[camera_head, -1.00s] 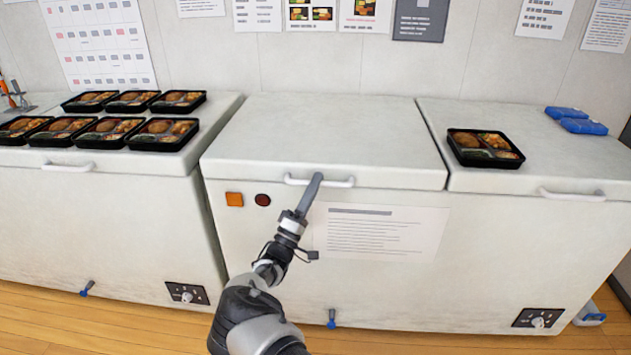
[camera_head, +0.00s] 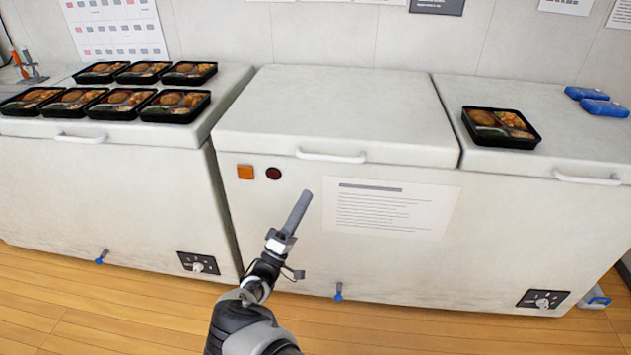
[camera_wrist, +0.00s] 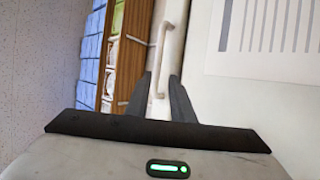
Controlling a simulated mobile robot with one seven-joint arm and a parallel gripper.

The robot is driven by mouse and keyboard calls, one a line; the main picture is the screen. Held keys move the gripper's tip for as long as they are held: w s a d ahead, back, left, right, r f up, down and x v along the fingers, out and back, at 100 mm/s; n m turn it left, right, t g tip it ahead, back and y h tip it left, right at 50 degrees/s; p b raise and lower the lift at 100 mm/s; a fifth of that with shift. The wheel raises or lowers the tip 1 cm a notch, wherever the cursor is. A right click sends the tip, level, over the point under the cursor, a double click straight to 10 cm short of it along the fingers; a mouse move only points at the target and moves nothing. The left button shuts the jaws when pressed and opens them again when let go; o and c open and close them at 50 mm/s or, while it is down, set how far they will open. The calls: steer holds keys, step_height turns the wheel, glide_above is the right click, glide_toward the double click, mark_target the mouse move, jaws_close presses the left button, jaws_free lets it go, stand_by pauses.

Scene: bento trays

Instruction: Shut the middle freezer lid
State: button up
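The middle freezer lid (camera_head: 340,105) is white and lies flat on its freezer, with no gap visible along its front edge in the head view. Its white bar handle (camera_head: 330,156) is on the front edge. In the wrist view the handle (camera_wrist: 160,50) shows ahead, lined up with the space between my fingers. My gripper (camera_head: 302,198) is below the handle, in front of the freezer's front face, and not touching the handle. In the wrist view my gripper's two fingers (camera_wrist: 161,76) stand apart with nothing held between them.
The left freezer (camera_head: 95,180) carries several bento trays (camera_head: 175,106). The right freezer (camera_head: 580,140) carries one bento tray (camera_head: 501,127) and blue packs (camera_head: 604,108). A paper notice (camera_head: 390,206) is on the middle front, beside an orange square (camera_head: 245,172). The wooden floor (camera_head: 110,315) in front is clear.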

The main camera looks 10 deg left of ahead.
steer(key=shift+v, duration=2.15)
steer(key=shift+r, duration=0.15)
steer(key=w+d+r+m+g+h, duration=0.25)
steer(key=d+r+m+g, duration=0.2)
steer(key=d+g, duration=0.3)
steer(key=w+d+r+m+g+h, duration=0.1)
steer(key=d+r+m+g+h, duration=0.35)
steer(key=d, duration=0.45)
steer(key=s+d+r+m+g+y, duration=0.1)
steer(key=s+d+r+g+y, duration=0.35)
steer(key=d, duration=0.25)
steer(key=s+d+r+m+g+y, duration=0.1)
steer(key=s+d+r+g+y, duration=0.25)
steer(key=d+g, duration=0.3)
steer(key=s+a+r+n+t+y, duration=0.1)
steer(key=s+r+t+y, duration=0.35)
steer(key=s, duration=0.85)
steer(key=s+a+r+n+t+y, duration=0.1)
steer(key=s+r+t+y, duration=0.1)
steer(key=s+r+y, duration=0.75)
step_height(320, 180, up, 21)
steer(key=s+h+p, duration=0.2)
steer(key=p, duration=2.1)
steer(key=shift+s+r+h+p, duration=0.2)
steer(key=shift+s+h+p, duration=0.1)
steer(key=shift+s, duration=0.1)
